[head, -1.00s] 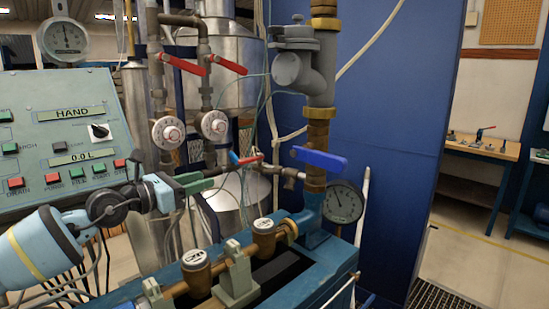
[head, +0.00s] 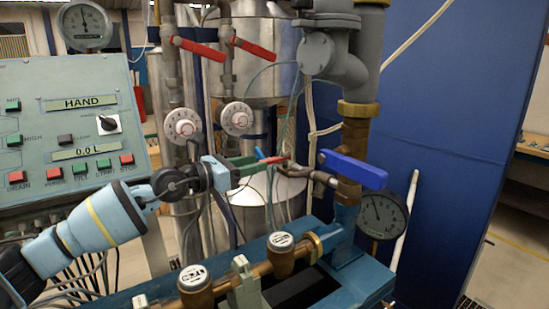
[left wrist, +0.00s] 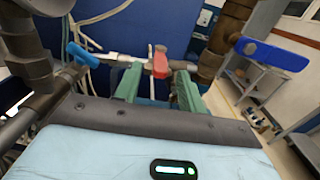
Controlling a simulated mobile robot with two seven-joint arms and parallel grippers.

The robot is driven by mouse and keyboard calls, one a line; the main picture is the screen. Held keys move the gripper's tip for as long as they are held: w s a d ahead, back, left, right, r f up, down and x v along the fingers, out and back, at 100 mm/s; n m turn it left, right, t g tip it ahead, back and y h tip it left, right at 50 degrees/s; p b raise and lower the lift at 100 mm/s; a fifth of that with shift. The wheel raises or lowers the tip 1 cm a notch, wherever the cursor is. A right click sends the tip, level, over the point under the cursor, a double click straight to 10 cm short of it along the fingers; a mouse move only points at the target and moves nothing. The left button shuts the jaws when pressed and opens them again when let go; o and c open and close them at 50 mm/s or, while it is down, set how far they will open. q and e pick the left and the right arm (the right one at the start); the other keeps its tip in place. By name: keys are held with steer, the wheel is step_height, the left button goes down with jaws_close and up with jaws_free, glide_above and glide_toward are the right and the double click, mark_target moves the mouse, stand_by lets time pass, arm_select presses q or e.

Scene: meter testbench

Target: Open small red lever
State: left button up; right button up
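The small red lever (head: 274,160) sits on a thin horizontal pipe left of the blue-handled valve, beside a small blue lever (head: 260,153). In the left wrist view the red lever (left wrist: 160,62) stands ahead, between the green fingertips in the picture, with the small blue lever (left wrist: 84,58) to the left. My left gripper (head: 262,164) reaches in from the left, its fingertips close to the red lever. In the left wrist view my left gripper (left wrist: 159,70) is open, with a gap on both sides of the lever; contact cannot be told. My right gripper is not in view.
A large blue handle (head: 353,169) and a pressure gauge (head: 383,215) are to the right. Two larger red levers (head: 198,47) (head: 252,48) and dials are above. A control panel (head: 70,150) stands left; brass meters (head: 281,255) sit on the bench below.

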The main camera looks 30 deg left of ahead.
mark_target(274, 158)
arm_select(q)
steer(key=shift+p+x, duration=0.4)
steer(key=shift+x, duration=3.05)
jaws_close()
